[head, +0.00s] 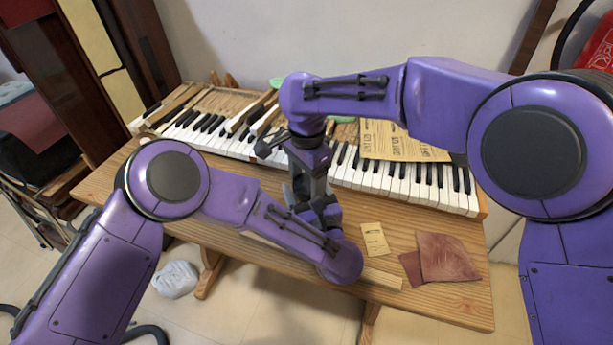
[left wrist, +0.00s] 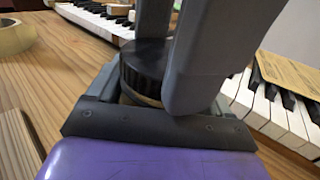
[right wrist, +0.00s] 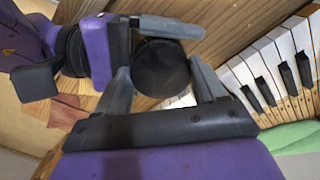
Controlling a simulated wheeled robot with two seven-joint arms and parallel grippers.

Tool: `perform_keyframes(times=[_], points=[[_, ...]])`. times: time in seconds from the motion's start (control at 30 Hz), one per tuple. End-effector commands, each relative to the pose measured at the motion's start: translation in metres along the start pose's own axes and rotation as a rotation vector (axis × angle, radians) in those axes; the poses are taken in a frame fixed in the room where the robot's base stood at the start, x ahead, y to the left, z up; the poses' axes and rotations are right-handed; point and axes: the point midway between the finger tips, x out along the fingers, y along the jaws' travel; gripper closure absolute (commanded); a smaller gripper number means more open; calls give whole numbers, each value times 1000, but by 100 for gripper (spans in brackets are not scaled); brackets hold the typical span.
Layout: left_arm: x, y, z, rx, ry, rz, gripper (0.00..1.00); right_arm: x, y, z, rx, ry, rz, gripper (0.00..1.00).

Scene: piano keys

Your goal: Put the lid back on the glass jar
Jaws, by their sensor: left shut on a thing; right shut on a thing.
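The black ribbed lid (left wrist: 145,65) shows in the left wrist view between grey fingers, with a yellowish band of what looks like the jar (left wrist: 140,99) just under it. Whether the lid is seated on the jar cannot be told. The right wrist view shows the lid's round dark top (right wrist: 161,67) between my right gripper's fingers (right wrist: 163,75). My right gripper (head: 299,180) reaches down from above and is shut on the lid. My left gripper (head: 312,198) meets it from the front, shut on the jar, which is mostly hidden by the fingers.
The piano keyboard (head: 400,184) lies along the back of the wooden table (head: 450,301), close behind the grippers. A printed sheet (head: 395,142) rests on it. Sandpaper pieces (head: 447,257) and a yellow card (head: 375,239) lie front right. A tape roll (left wrist: 14,42) shows in the left wrist view.

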Motion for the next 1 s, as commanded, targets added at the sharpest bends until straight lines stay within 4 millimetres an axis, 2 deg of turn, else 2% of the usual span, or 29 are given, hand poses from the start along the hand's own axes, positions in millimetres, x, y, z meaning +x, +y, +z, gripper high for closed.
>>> perform_keyframes(times=[0.6, 1.0], points=[[-2, -2, 2, -8, -2, -2, 74, 12, 2, -1, 1, 4, 11, 58], [-2, -3, 3, -10, -4, -4, 74, 4, 3, -2, 1, 2, 19, 58]])
